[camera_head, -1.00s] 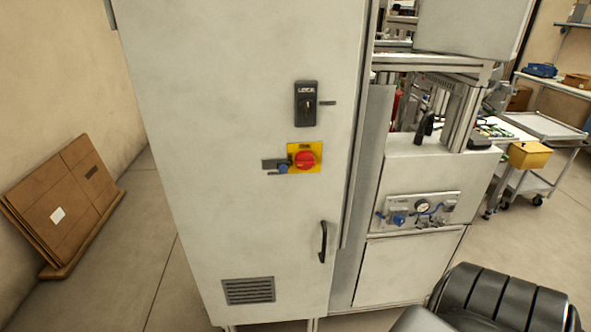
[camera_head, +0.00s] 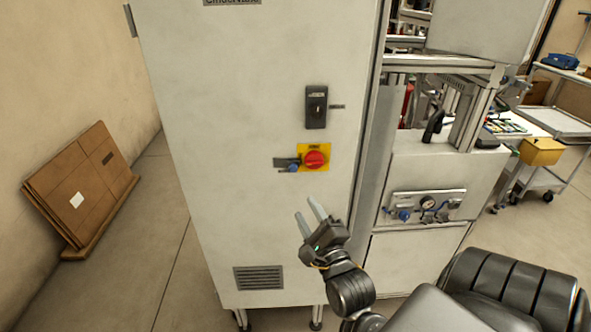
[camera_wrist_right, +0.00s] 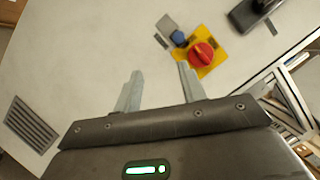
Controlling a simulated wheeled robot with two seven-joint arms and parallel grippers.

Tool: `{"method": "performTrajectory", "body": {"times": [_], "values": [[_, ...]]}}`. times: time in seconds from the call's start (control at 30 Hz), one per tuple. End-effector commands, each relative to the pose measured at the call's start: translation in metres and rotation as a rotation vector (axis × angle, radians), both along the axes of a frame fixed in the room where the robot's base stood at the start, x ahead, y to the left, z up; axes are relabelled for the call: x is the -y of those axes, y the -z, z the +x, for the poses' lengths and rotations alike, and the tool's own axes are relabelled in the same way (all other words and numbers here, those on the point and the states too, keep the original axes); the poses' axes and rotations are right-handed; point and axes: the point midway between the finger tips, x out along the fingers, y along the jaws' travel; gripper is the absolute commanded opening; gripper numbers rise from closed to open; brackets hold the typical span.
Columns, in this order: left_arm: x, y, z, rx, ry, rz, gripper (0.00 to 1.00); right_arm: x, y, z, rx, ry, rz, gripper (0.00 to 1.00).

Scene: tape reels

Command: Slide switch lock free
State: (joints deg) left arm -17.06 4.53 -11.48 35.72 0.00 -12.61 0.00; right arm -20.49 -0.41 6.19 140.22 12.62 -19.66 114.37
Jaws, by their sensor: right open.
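A red rotary switch (camera_head: 315,160) on a yellow plate (camera_head: 304,150) sits on the front of the tall grey cabinet (camera_head: 230,130). A small blue lock part (camera_head: 293,168) with a grey plate (camera_head: 284,162) is at the switch's left. My right gripper (camera_head: 309,211) is open and empty, below the switch and in front of the cabinet door. In the right wrist view, the red switch (camera_wrist_right: 202,54) and blue part (camera_wrist_right: 179,38) appear beyond the right-hand finger, apart from the fingers. My left gripper is not in view.
A black latch handle (camera_head: 316,107) is above the switch. A vent (camera_head: 258,278) is low on the cabinet. A machine with a gauge panel (camera_head: 425,206) stands to the right. Cardboard (camera_head: 82,190) leans on the left wall. Space before the cabinet is free.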

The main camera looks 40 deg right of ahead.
Motion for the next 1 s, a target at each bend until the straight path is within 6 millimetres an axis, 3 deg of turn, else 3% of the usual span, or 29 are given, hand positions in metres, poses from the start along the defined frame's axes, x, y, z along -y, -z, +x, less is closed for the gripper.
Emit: {"method": "performTrajectory", "body": {"times": [0.03,0.1,0.37,0.73,0.8,1.0], "values": [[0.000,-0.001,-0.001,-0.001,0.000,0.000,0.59,0.002,-0.015,-0.006,0.036,0.002,0.028,0.41],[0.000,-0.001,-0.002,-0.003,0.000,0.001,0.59,0.003,-0.025,-0.011,0.066,0.002,0.054,0.41],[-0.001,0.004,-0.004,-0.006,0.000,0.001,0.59,0.005,-0.029,-0.007,0.083,0.001,0.064,0.41],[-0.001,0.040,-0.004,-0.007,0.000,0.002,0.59,0.021,-0.038,0.039,0.086,0.001,0.062,0.41],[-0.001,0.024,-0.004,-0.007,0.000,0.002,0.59,0.025,-0.049,0.052,0.079,0.001,0.060,0.41],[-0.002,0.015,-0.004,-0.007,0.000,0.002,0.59,0.034,-0.053,0.077,0.078,0.001,0.062,0.41]]}}
